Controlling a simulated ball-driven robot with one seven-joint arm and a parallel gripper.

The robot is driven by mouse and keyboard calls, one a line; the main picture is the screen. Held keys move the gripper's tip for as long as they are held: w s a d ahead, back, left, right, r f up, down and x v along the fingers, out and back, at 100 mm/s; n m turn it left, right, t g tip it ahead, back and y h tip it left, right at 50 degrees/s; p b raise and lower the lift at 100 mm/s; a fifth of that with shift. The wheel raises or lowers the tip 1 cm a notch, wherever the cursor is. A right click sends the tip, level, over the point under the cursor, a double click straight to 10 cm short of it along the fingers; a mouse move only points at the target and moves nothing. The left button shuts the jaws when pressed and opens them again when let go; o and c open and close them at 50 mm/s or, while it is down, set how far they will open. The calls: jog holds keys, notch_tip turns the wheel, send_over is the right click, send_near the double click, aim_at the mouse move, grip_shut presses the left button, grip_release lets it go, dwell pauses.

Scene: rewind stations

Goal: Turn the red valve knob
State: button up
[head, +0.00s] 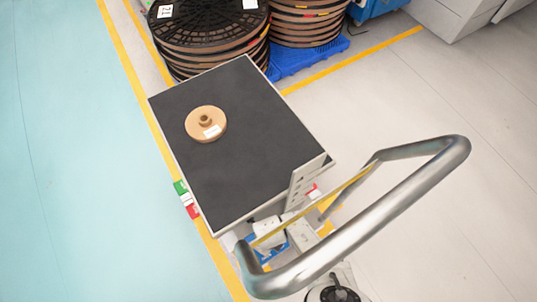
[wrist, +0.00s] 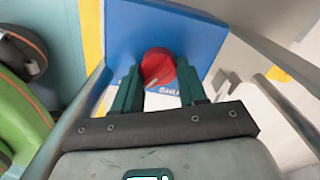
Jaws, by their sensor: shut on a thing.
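The red valve knob (wrist: 158,62) shows in the wrist view, at the upper middle, mounted on a blue panel (wrist: 205,38). My gripper (wrist: 157,78) has its two dark green fingers on either side of the knob and is shut on it. The lower part of the knob sits between the fingers, and its upper part shows beyond them. White lettering on the panel is partly hidden by the right finger. I cannot make out the knob or my gripper in the head view.
Metal rails (wrist: 68,122) flank my gripper in the wrist view, with a green disc (wrist: 22,120) at left. In the head view, a black-topped table (head: 245,150) carries a tan spool (head: 205,124). Stacked reels (head: 210,30) stand behind it. A bent metal bar (head: 385,205) crosses the lower right.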

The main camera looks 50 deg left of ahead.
jog(key=o, duration=1.1)
jog(key=shift+a, duration=0.2)
jog(key=shift+c, duration=0.2)
jog(key=shift+r, duration=0.1)
jog(key=shift+r, duration=0.15)
